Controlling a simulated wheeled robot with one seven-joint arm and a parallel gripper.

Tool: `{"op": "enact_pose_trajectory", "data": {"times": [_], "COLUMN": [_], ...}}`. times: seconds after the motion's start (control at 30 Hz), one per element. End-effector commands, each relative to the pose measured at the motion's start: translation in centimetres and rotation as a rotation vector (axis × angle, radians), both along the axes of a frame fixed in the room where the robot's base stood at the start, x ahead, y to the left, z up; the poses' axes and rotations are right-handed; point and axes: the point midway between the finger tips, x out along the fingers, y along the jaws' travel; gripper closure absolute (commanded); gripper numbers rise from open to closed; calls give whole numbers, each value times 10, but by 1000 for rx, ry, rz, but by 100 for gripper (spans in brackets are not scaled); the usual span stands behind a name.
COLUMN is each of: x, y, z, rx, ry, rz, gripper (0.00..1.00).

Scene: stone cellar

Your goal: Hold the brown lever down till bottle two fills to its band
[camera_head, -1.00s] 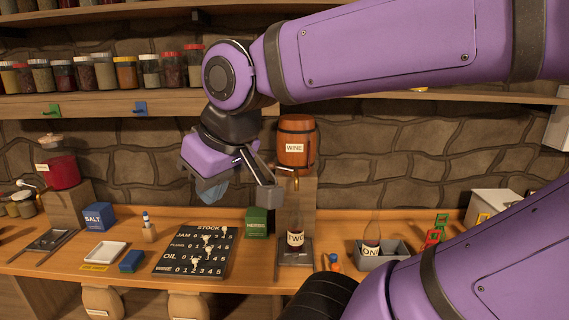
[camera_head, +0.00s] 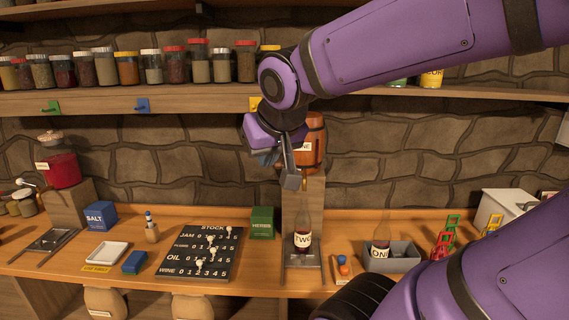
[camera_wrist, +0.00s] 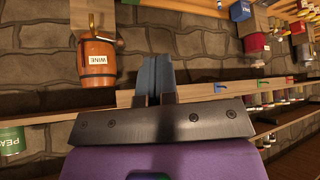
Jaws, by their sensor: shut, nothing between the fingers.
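Bottle two (camera_head: 303,240), labelled TWO, stands upright on a small dark stand under the wine barrel (camera_head: 317,133). Dark red shows inside it; its band and exact level are too small to tell. The barrel sits on a wooden post, partly hidden behind my gripper (camera_head: 266,159). In the wrist view the barrel (camera_wrist: 96,62) is at upper left, with a brown lever-like piece (camera_wrist: 119,43) beside its tap. My gripper's blue fingers (camera_wrist: 154,75) are together and empty, apart from the barrel in this view.
Bottle one (camera_head: 381,238) stands in a grey tray (camera_head: 405,258) to the right. A green herbs box (camera_head: 262,222) and a black stock board (camera_head: 218,262) lie to the left. A shelf (camera_head: 200,102) with jars runs above the arm's end.

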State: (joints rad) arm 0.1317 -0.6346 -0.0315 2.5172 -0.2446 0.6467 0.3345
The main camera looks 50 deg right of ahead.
Motion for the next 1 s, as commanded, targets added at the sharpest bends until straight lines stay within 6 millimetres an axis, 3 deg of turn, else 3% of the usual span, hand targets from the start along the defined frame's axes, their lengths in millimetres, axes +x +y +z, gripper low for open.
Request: {"op": "enact_pose_trajectory", "data": {"times": [0.03, 0.2, 0.4, 0.5, 0.7, 1.0], "x": [16, 59, 86, 90, 86, 84], "y": [-26, -106, -179, -203, -226, -230], "z": [-1, -3, -23, -39, -66, -74], "rx": [-11, -1, 142, 256, 456, 527], "ry": [-49, -263, -455, -503, -525, -522], "rz": [-95, -328, -454, -484, -522, -532], "gripper": [100, 100, 100, 100, 100, 100]}}
